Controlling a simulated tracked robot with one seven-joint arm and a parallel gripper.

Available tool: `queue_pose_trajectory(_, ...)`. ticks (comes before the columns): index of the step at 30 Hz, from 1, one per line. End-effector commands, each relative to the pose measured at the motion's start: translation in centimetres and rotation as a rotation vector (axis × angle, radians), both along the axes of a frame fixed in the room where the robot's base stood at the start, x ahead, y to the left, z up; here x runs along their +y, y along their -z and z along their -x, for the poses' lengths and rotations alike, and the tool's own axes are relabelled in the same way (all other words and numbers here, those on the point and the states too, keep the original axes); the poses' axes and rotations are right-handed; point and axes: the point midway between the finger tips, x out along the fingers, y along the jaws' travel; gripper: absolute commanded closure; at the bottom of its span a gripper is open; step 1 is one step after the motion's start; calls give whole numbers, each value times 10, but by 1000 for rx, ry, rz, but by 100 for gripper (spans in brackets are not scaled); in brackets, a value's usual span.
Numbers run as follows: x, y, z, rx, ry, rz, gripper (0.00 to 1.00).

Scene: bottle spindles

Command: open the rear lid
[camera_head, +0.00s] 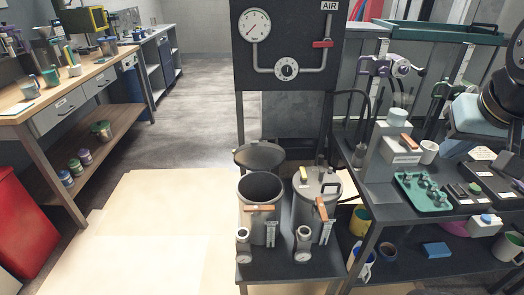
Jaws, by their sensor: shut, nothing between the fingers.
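Two grey metal pots stand side by side on a dark low stand under the gauge panel. The left pot (258,222) is open at the top, and its dark round lid (259,155) is raised behind the mouth. The right pot (302,212) is covered by a flat grey lid (317,182) with small fittings on top, one of them yellow. The right pot's rim looks slightly farther back. Each pot has an orange-brown handle at the front: the left handle (259,208) is level, the right handle (321,208) is slanted. My gripper is not in view.
The black panel (285,45) with gauge and pipes rises behind the pots. Two small gauges (303,243) stand in front of them. A cluttered dark bench (380,198) is close on the right. Wooden workbench (20,104) and red bin (20,222) are at left. The floor between is clear.

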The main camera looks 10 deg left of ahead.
Motion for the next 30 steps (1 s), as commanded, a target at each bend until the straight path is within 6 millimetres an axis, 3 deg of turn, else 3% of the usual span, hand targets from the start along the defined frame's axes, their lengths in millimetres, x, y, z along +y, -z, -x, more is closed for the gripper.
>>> queue_pose_trajectory(5, 9, 6, -30, -18, 24, -83, 100)
queue_pose_trajectory(14, 67, 33, -117, -61, 186, -355, 100)
queue_pose_trajectory(21, 118, 68, -175, -78, 366, -543, 100)
queue_pose_trajectory(30, 178, 126, -229, -124, 611, -716, 100)
